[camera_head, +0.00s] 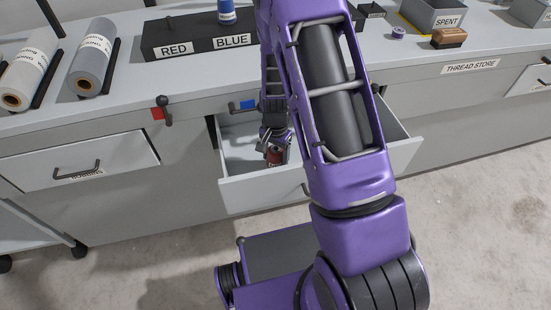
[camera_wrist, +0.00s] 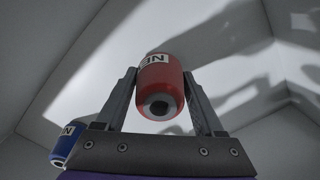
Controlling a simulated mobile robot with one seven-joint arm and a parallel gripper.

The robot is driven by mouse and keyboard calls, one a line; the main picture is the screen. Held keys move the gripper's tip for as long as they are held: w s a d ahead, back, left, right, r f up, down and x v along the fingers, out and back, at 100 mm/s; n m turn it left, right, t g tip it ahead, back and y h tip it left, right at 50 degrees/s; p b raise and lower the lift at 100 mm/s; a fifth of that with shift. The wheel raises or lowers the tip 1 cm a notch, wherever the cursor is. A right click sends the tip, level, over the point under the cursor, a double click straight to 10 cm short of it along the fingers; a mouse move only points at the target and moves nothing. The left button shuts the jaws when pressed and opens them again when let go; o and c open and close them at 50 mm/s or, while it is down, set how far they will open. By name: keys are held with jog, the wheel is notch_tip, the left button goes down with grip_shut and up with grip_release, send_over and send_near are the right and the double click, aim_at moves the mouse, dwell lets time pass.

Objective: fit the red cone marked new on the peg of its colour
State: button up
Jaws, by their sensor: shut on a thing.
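The red cone (camera_wrist: 160,88), with part of a white label reading "NE", is between the two fingers of my gripper (camera_wrist: 159,76) in the wrist view. The fingers are shut on its sides. In the head view my gripper (camera_head: 274,146) is inside the open drawer (camera_head: 252,190), with the red cone (camera_head: 276,156) partly hidden by it. A dark block (camera_head: 200,40) on the counter is marked RED and BLUE. A blue cone (camera_head: 227,14) stands at its BLUE end.
A blue cone (camera_wrist: 67,146) with a white label lies in the drawer beside my left finger in the wrist view. Fabric rolls (camera_head: 88,70) lie on the counter's left. A SPENT bin (camera_head: 432,16) and a wooden brush (camera_head: 449,38) are at right. The drawer walls surround my gripper.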

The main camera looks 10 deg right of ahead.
aim_at(275, 149)
notch_tip(275, 149, up, 16)
jog(key=p, duration=0.2)
jog(key=shift+r+p, duration=0.25)
jog(key=shift+p, duration=0.05)
